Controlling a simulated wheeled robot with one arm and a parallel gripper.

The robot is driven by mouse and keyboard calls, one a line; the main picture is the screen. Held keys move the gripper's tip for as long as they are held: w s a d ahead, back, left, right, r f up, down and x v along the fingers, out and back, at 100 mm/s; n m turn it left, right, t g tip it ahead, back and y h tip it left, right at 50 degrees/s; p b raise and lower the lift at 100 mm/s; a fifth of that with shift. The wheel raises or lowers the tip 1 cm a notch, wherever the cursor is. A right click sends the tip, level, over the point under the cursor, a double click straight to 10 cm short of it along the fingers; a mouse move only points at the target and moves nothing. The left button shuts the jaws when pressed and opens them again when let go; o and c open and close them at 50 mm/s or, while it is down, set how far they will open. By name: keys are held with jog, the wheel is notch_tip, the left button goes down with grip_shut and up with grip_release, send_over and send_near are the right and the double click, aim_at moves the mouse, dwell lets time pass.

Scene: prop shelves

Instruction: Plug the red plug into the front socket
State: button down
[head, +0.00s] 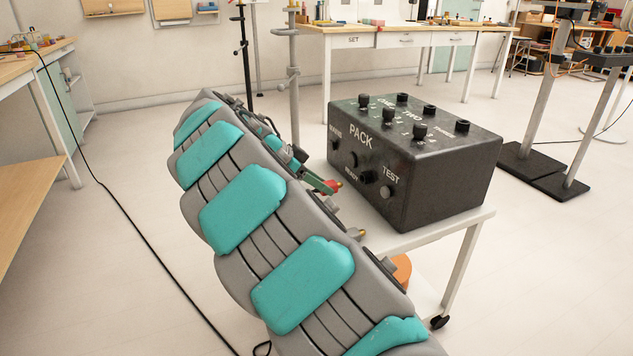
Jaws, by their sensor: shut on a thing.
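A black box (430,165) marked PACK stands on a small white wheeled table. Its left-facing front has several small round parts, among them a dark round one (352,158) and one near the word TEST (386,192). I cannot tell which of them is the front socket. A small red plug (334,187) shows at the tip of my gripper (327,184), which is shut on it. My gripper is just left of the box front, apart from it in the picture. My arm hides most of the gripper and the table's left part.
The white table (440,232) has a bare strip in front of the box. A yellow-tipped part (358,234) shows by my arm, and an orange round thing (402,268) below the tabletop. A black cable (130,215) runs along the floor at left. Black stands (560,170) are at right.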

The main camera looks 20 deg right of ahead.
aim_at(337, 183)
jog(key=shift+d+r+p, duration=0.2)
jog(key=shift+d+p, duration=1.6)
jog(key=shift+d, duration=0.35)
jog(key=shift+w+d+f, duration=0.1)
jog(key=shift+d, duration=0.05)
jog(key=shift+f, duration=0.1)
jog(key=shift+d+b, duration=0.15)
jog(key=shift+b, duration=1.6)
jog(key=shift+d+b, duration=0.95)
jog(key=shift+b, duration=0.2)
dwell(2.7)
